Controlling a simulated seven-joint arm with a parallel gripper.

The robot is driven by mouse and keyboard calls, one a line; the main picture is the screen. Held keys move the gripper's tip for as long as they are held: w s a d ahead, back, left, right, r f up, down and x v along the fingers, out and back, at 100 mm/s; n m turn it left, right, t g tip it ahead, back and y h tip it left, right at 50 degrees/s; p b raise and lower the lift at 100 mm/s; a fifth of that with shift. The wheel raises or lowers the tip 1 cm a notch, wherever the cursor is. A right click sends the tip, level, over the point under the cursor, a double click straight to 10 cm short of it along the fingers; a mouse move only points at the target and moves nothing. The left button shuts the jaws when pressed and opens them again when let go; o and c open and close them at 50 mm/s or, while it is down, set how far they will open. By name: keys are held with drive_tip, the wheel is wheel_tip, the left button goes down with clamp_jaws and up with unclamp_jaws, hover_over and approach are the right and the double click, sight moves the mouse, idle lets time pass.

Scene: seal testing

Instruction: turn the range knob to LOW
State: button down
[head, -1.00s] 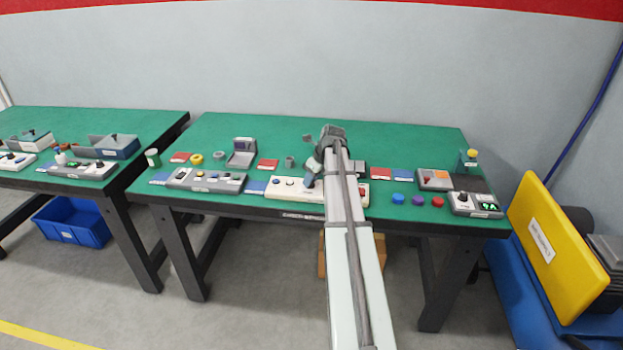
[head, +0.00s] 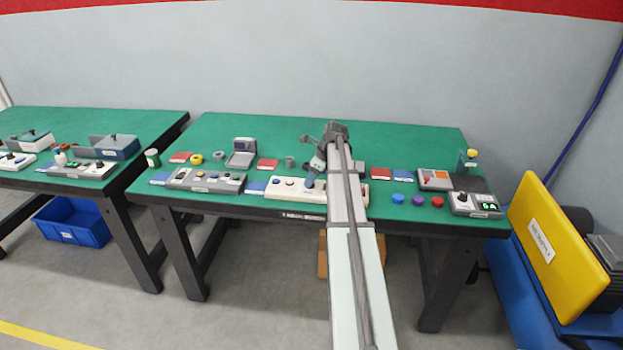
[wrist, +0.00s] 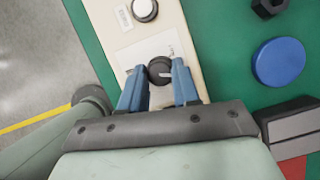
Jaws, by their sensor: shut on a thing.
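The range knob (wrist: 159,70) is a round dark knob with a pale pointer line, on a cream panel (wrist: 118,50) with a printed label beside it in the wrist view. The label's words are too small to read. My gripper (wrist: 158,75) has its two blue fingers on either side of the knob, shut on it. In the head view my gripper (head: 311,180) reaches down to the cream panel (head: 284,195) near the table's front edge. My arm hides the right part of that panel, and the knob cannot be made out there.
A white round button (wrist: 145,9) sits on the panel near the knob. A blue disc (wrist: 278,62) and a dark nut-like part (wrist: 268,7) lie right of the panel. A grey control box (head: 205,181) stands to its left. The back of the green table is clear.

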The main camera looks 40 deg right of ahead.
sight(316, 182)
drive_tip(key=n+g, duration=0.1)
drive_tip(key=n, duration=0.2)
drive_tip(key=n+g+y, duration=0.1)
drive_tip(key=n, duration=0.2)
drive_tip(key=shift+w+d+y, duration=0.1)
drive_tip(key=shift+w+y, duration=0.1)
drive_tip(key=shift+y, duration=0.1)
drive_tip(key=n+g, duration=0.2)
drive_tip(key=n, duration=0.4)
drive_tip(key=shift+n+g, duration=0.3)
drive_tip(key=c, duration=0.8)
unclamp_jaws()
drive_tip(key=shift+w, duration=0.1)
drive_tip(key=v, duration=0.7)
drive_tip(key=shift+d+r, duration=0.1)
drive_tip(key=shift+r, duration=0.1)
